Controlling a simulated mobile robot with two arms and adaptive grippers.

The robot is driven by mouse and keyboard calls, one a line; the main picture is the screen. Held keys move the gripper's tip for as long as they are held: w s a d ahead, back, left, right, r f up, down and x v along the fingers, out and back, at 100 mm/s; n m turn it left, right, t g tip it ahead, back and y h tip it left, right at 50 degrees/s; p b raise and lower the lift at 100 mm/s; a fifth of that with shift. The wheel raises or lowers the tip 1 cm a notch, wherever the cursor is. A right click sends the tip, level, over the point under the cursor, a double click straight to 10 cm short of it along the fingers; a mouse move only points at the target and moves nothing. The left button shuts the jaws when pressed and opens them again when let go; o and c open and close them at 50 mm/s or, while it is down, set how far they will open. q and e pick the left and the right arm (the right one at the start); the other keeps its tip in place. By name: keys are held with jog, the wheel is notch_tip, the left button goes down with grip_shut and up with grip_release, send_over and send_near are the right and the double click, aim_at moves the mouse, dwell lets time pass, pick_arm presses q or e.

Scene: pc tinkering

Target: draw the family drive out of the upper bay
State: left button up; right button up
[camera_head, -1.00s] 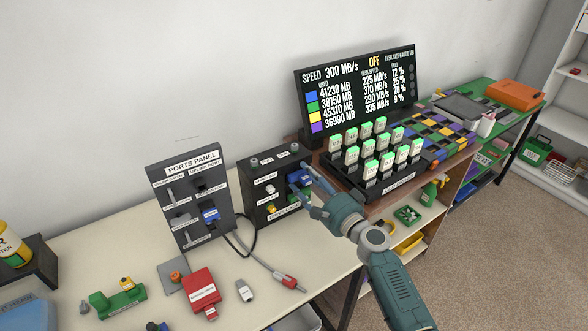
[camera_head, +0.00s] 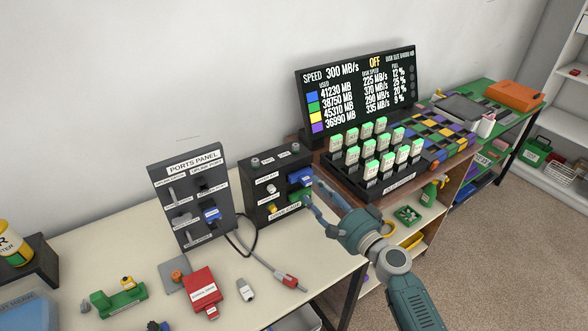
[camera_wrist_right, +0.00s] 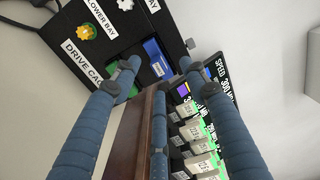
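The black drive cage (camera_head: 252,190) stands on the white table, left of the screen. A blue drive (camera_head: 300,176) sits in its upper bay, and a green drive (camera_head: 299,195) sits in the lower bay. In the right wrist view the blue drive (camera_wrist_right: 155,54) shows between my fingers, still in the cage. I cannot read which drive is the family drive. My right gripper (camera_head: 312,197) is open and empty in front of the cage, fingers pointing at the bays. It also shows in the right wrist view (camera_wrist_right: 158,78). My left gripper is not in view.
The ports panel (camera_head: 188,195) stands left of the cage, with a cable (camera_head: 255,258) between them. A red box (camera_head: 201,288) and small plugs lie on the table front. A black rack of several green-topped drives (camera_head: 372,158) stands right of the cage, below the screen (camera_head: 358,90).

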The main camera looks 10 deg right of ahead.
aim_at(309, 183)
jog(key=v, duration=0.4)
jog(key=shift+s+d, duration=0.2)
jog(key=shift+s, duration=0.1)
jog(key=shift+s+d, duration=0.15)
jog(key=shift+s, duration=0.25)
jog(key=shift+c, duration=0.2)
jog(key=w+a+m, duration=0.1)
jog(key=w+m, duration=0.2)
jog(key=m, duration=0.3)
jog(key=w+a+m, duration=0.1)
jog(key=w+m, duration=0.2)
jog(key=m, duration=0.3)
jog(key=w+a+m, duration=0.1)
jog(key=w+m, duration=0.2)
jog(key=m, duration=0.3)
jog(key=shift+w+a+b, duration=0.1)
jog(key=shift+a+b, duration=0.15)
jog(key=shift+b, duration=0.15)
grip_shut()
